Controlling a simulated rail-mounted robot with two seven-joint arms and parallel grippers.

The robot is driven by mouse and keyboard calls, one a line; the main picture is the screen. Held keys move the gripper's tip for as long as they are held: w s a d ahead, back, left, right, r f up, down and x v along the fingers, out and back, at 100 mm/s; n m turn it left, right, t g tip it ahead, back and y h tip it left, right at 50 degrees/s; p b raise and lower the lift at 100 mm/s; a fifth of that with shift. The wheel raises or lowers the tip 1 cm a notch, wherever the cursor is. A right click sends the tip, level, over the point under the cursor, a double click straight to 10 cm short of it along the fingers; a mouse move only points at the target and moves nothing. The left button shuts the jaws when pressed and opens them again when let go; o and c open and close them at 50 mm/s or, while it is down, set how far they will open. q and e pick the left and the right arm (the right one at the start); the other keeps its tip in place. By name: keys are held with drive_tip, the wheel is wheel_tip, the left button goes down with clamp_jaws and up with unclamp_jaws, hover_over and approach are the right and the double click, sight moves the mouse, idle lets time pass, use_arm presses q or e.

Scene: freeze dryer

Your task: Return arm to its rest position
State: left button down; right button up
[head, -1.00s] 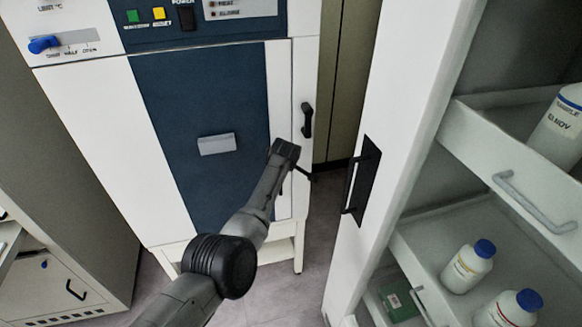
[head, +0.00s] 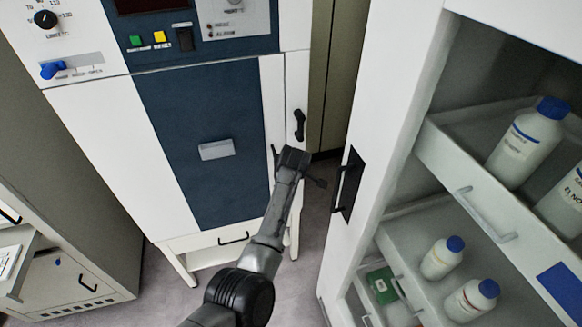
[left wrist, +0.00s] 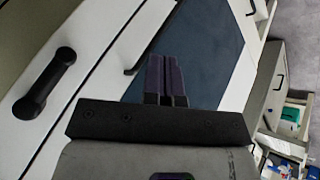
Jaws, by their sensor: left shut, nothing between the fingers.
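My left arm reaches up from the bottom of the head view, and its left gripper (head: 293,158) is in front of the freeze dryer (head: 200,110), by the lower right of its blue panel. In the left wrist view the gripper's two fingers (left wrist: 165,80) are together with nothing between them. The dryer's black door handle (head: 299,125) is just above the gripper in the head view. It also shows in the left wrist view (left wrist: 45,85), left of the fingers and apart from them. The dryer's door looks shut. My right gripper is not in view.
An open white cabinet (head: 385,110) on the right holds pulled-out drawers with white bottles (head: 525,145), (head: 442,258). A black handle (head: 347,185) is on its side, close to my arm. A grey cabinet (head: 75,280) stands at lower left. Floor shows between them.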

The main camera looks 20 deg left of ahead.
use_arm(q)
drive_tip(key=s+r+m+t+h, duration=0.15)
drive_tip(key=r+m, duration=0.35)
drive_tip(key=r, duration=0.5)
drive_tip(key=s+r+m+t+h, duration=0.1)
drive_tip(key=s+r+m+t, duration=0.3)
drive_tip(key=r, duration=0.6)
drive_tip(key=s+a+r+m, duration=0.1)
drive_tip(key=s+a+m, duration=0.15)
drive_tip(key=s, duration=0.25)
drive_tip(key=s+f+m+g, duration=0.2)
drive_tip(key=s+f+g, duration=0.1)
drive_tip(key=s+f, duration=1)
drive_tip(key=s+f+m+g, duration=0.1)
drive_tip(key=s+f+g, duration=0.2)
drive_tip(key=s+f, duration=1)
drive_tip(key=s+f+m+g, duration=0.25)
drive_tip(key=s+f, duration=0.55)
drive_tip(key=s, duration=1)
wheel_tip(320, 180, up, 29)
drive_tip(key=n+p, duration=0.1)
drive_tip(key=p, duration=2.8)
drive_tip(key=shift+w+h, duration=0.35)
